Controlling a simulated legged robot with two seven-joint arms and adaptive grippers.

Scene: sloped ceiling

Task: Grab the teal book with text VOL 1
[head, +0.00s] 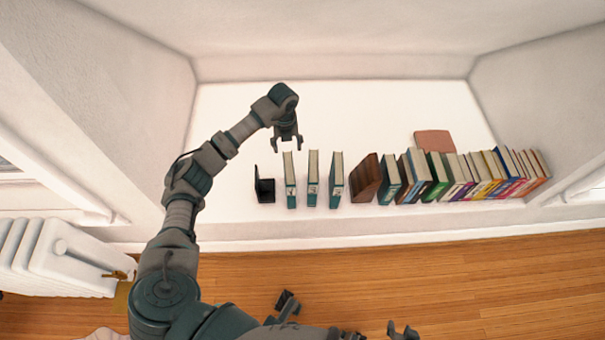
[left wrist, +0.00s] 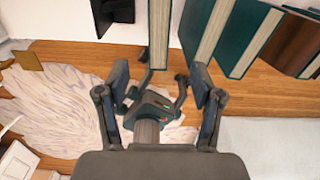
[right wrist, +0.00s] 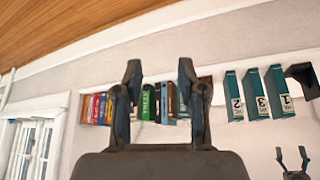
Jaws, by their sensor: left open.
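Three teal books stand upright on the white ledge. The one with text VOL 1 (right wrist: 283,90) is nearest the black bookend in the right wrist view; it is the leftmost teal book (head: 291,184) in the head view. In the left wrist view its pale page edge (left wrist: 160,35) lines up with the gap between my left fingers. My left gripper (head: 288,148) is open and empty, at the far end of that book; contact cannot be told. My right gripper (right wrist: 160,72) is open and empty, away from the books, in front of the ledge.
The black bookend (head: 265,189) stands just left of the VOL 1 book. The other teal books (head: 313,184) (head: 336,186) stand close to its right with narrow gaps. A brown wooden bookend (head: 365,180) and a long book row follow. The ledge behind is mostly clear.

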